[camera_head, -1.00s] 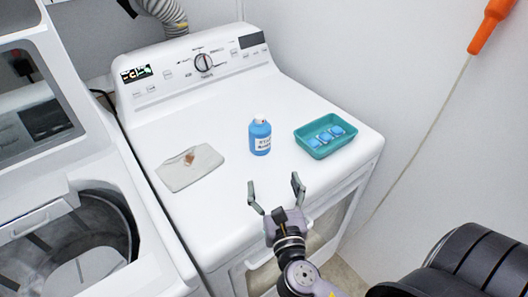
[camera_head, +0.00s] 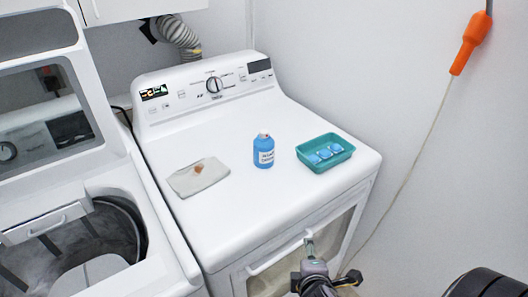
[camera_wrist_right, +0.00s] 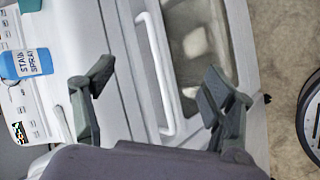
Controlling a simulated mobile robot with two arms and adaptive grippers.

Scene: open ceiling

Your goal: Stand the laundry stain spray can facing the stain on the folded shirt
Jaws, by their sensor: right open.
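The blue spray can (camera_head: 264,153) stands upright on the white dryer top, its white label turned toward the front. In the right wrist view the can (camera_wrist_right: 27,64) shows at the left edge, with its label reading "STAIN SPRAY". The folded light-grey shirt (camera_head: 188,184) lies flat to the left of the can, with a brown stain (camera_head: 198,169) near its middle. My right gripper (camera_head: 328,262) is open and empty in front of the dryer's front face, below the top and apart from the can. In the right wrist view, its fingers (camera_wrist_right: 157,90) are spread. My left gripper is not in view.
A teal tray (camera_head: 342,158) with several blue packets stands right of the can. The dryer top (camera_head: 235,200) is clear in front of the can and between it and the shirt. An open washer (camera_head: 165,250) stands at left. A white door handle (camera_wrist_right: 157,75) crosses the wrist view.

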